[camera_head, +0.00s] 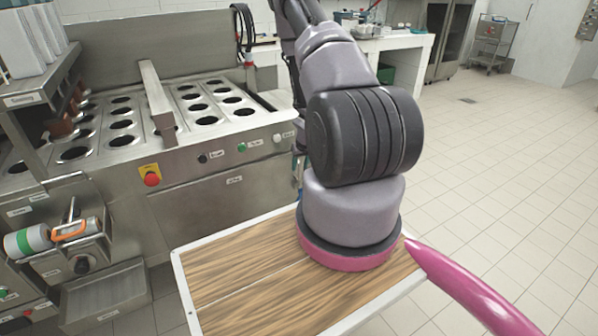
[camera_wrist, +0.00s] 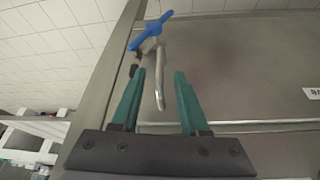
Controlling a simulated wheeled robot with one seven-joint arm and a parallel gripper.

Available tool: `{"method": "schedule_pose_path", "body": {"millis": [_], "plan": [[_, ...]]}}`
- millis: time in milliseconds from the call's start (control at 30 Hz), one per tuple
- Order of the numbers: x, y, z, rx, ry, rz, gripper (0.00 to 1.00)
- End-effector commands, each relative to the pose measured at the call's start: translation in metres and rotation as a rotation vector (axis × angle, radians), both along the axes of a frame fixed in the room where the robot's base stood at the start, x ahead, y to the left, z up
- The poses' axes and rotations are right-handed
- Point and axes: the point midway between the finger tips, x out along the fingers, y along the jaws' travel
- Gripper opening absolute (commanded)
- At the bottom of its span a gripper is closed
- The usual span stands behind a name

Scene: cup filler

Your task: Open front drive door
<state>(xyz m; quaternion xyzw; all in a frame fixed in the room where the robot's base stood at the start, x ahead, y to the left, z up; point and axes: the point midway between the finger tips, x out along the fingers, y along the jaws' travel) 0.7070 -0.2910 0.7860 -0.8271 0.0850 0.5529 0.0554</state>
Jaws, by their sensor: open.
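The filler's front panel (camera_head: 205,212), a plain steel door-like sheet with a small label, is below the control buttons in the head view and looks closed. In the wrist view, a steel panel (camera_wrist: 235,65) with a label at the right edge fills much of the picture. My gripper (camera_wrist: 159,72) is open, its two teal fingers pointing towards that panel. A bent metal pipe with a blue-handled tap (camera_wrist: 152,34) shows between and beyond the fingertips; I cannot tell whether they touch. In the head view my arm mostly hides the gripper.
A red emergency button (camera_head: 151,178) and other controls sit above the panel. A wood-topped surface (camera_head: 240,290) with a pale rim lies in front of the machine. A white counter (camera_head: 400,42) stands behind. Tiled floor (camera_head: 500,180) at the right is open.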

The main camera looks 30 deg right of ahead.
Motion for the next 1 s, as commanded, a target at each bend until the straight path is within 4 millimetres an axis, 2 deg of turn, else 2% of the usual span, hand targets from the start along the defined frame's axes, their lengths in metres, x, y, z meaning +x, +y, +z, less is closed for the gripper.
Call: {"method": "schedule_pose_path", "body": {"millis": [100, 233, 600, 633, 733, 767, 1000], "plan": [[0.007, -0.002, -0.019, -0.001, 0.002, 0.001, 0.45], [0.012, -0.003, -0.031, 0.000, 0.001, -0.001, 0.45], [0.015, -0.004, -0.037, -0.001, 0.000, -0.001, 0.45], [0.015, -0.004, -0.037, -0.001, 0.000, -0.001, 0.41], [0.015, -0.004, -0.037, -0.001, 0.000, -0.001, 0.03], [0.015, -0.004, -0.037, -0.001, 0.000, -0.001, 0.00], [0.015, -0.004, -0.037, -0.001, 0.000, -0.001, 0.00]]}}
